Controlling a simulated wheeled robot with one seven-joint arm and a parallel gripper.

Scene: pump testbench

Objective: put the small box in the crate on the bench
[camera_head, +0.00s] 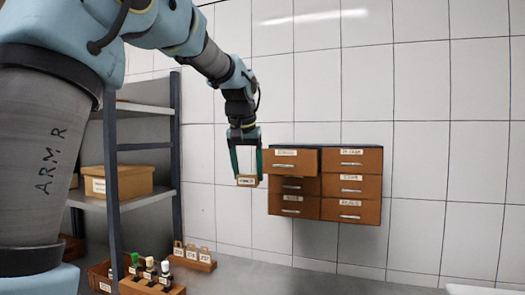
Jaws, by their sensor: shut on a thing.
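My gripper (246,172) points down in front of the tiled wall, left of the drawer cabinet. A reddish-brown container (97,274), which looks like the crate, stands on the bench at the lower left. It is partly hidden by a shelf post and a rack, so its inside is hard to see.
A wall cabinet (362,162) has its top left drawer (291,162) pulled out beside my gripper. A shelf unit (177,140) at the left holds a carton (130,182). A bottle rack (152,287) and a tag rack (197,259) stand on the bench. The bench's middle looks clear.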

